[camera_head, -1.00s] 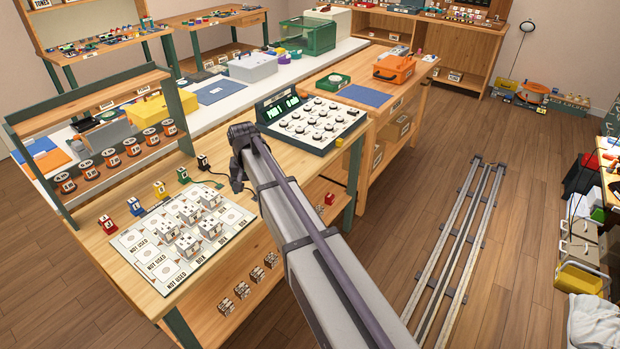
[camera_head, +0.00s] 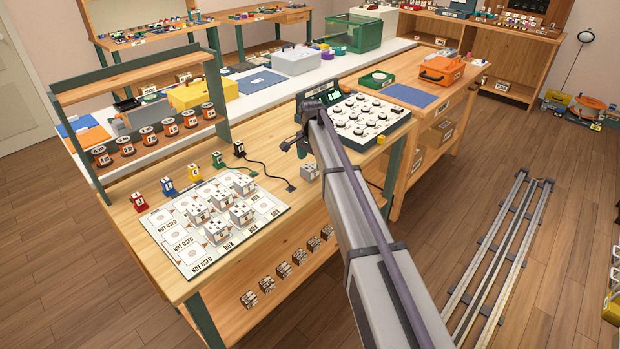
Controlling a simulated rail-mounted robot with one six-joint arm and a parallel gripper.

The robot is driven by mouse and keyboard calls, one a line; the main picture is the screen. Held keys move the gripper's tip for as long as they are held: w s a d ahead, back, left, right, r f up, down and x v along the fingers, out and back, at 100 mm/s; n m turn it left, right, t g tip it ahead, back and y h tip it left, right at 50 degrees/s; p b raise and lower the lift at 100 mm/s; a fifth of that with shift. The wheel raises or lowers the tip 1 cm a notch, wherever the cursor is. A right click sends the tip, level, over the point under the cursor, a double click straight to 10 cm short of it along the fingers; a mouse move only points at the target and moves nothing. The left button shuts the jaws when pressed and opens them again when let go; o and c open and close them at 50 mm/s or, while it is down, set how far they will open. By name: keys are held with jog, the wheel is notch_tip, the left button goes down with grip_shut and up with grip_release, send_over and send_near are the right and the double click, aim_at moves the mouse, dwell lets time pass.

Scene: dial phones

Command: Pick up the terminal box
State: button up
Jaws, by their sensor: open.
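Several small pale terminal-type boxes (camera_head: 242,213) stand on a printed board (camera_head: 187,262) on the near wooden bench. One more pale grey box (camera_head: 309,172) stands apart, near the bench's front edge, just below my gripper in the picture. I cannot tell which is the terminal box meant. Similar boxes (camera_head: 249,299) sit in a row on the bench's lower shelf. My gripper (camera_head: 294,147) is open and appears empty. It is above the bench beside the dial panel, apart from the boxes. My arm reaches in from the lower right and hides part of the bench.
The panel of dials (camera_head: 369,118) stands at the bench's far end. Small red (camera_head: 139,202), blue, yellow, green and black labelled blocks line the board's back; a black cable (camera_head: 270,172) runs from the black one. A rack of spools (camera_head: 148,137) stands behind. Floor rails (camera_head: 500,254) lie right.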

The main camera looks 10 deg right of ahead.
aim_at(312, 165)
notch_tip(312, 165, down, 5)
jog(key=b, duration=0.4)
jog(key=shift+f+b, duration=0.2)
jog(key=shift+b, duration=0.2)
jog(key=shift+r, duration=0.25)
jog(key=c, duration=1)
